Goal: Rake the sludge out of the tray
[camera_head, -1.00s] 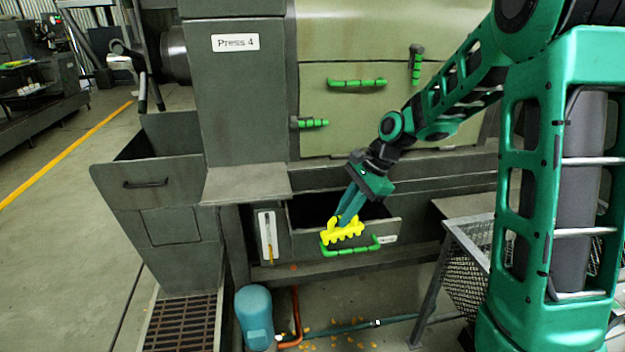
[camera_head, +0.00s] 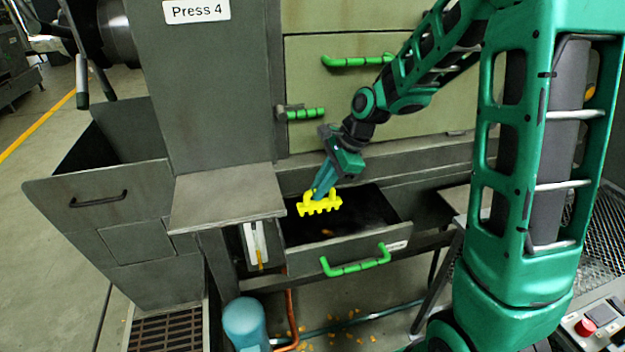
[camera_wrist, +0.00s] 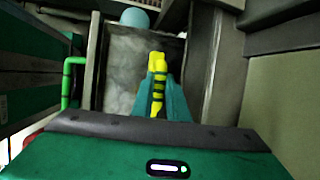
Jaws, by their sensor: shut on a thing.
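The tray (camera_head: 400,232) is an open dark metal drawer low on the press, with a green bar handle (camera_head: 355,264) on its front. Its inside is dark in the head view, with a small orange bit on the floor; sludge cannot be clearly told there. In the wrist view a mottled grey surface (camera_wrist: 124,85) shows inside it. My gripper (camera_head: 321,190) is shut on a yellow toothed rake (camera_head: 318,206), also seen between the fingers (camera_wrist: 158,98) in the wrist view (camera_wrist: 157,62). The rake is over the tray's left part, teeth down; contact with the contents cannot be told.
A grey ledge (camera_head: 225,203) juts out left of the tray, beside a gauge (camera_head: 256,245). A blue rounded vessel (camera_head: 246,322) stands on the floor below. Green-handled panels (camera_head: 400,105) rise above the tray. A mesh stand (camera_head: 597,215) is at the right.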

